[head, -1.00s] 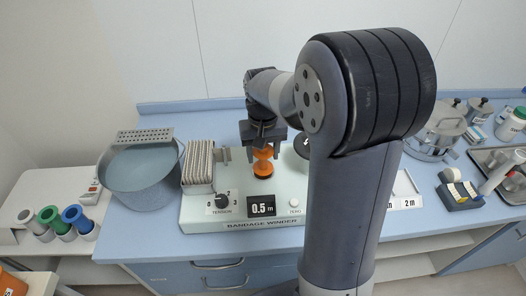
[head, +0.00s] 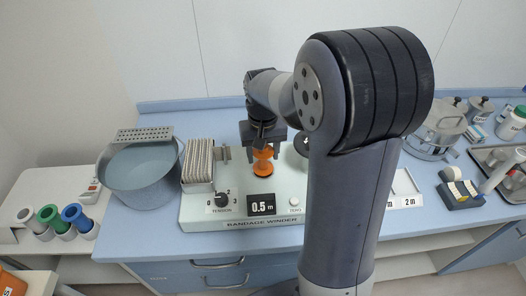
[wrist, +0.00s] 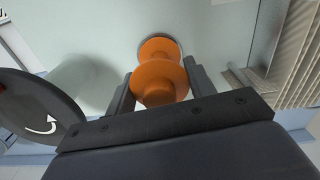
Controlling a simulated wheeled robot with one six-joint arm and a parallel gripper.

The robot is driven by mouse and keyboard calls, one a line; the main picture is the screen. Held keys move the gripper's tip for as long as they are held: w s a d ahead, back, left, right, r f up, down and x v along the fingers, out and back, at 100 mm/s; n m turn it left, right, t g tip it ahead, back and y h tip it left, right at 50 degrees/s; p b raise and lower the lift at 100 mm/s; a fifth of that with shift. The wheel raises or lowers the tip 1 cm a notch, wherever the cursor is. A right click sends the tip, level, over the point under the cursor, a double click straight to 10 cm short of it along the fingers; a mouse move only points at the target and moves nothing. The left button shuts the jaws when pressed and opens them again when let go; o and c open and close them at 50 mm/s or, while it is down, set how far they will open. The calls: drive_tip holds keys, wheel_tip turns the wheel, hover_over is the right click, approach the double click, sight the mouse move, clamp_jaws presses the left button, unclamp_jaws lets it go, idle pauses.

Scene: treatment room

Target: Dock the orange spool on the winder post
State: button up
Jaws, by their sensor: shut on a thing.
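The orange spool (head: 263,154) is upright over the winder's pale deck, left of the crank disc. My gripper (head: 263,138) points down from above and is shut on the spool. In the wrist view, the spool (wrist: 160,80) is between my two dark fingers, its near flange large and its far flange beyond. A grey round rim (wrist: 179,46) shows at the far flange's edge. The winder post is hidden by the spool, so I cannot tell how far the spool is down on it. The bandage winder (head: 240,216) stands on the blue counter.
A dark disc with a white arrow (wrist: 38,112) is beside my gripper. A bandage stack (head: 198,160) stands left on the winder, with a grey basin (head: 143,190) beyond. My arm hides the winder's middle right. Counter at the back (head: 190,106) is clear.

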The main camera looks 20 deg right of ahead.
drive_tip(key=shift+f, duration=0.2)
drive_tip(key=o, duration=0.7)
wheel_tip(320, 180, up, 11)
drive_tip(key=p, duration=0.9)
wheel_tip(320, 180, down, 10)
drive_tip(key=b, duration=0.8)
drive_tip(key=shift+r, duration=0.25)
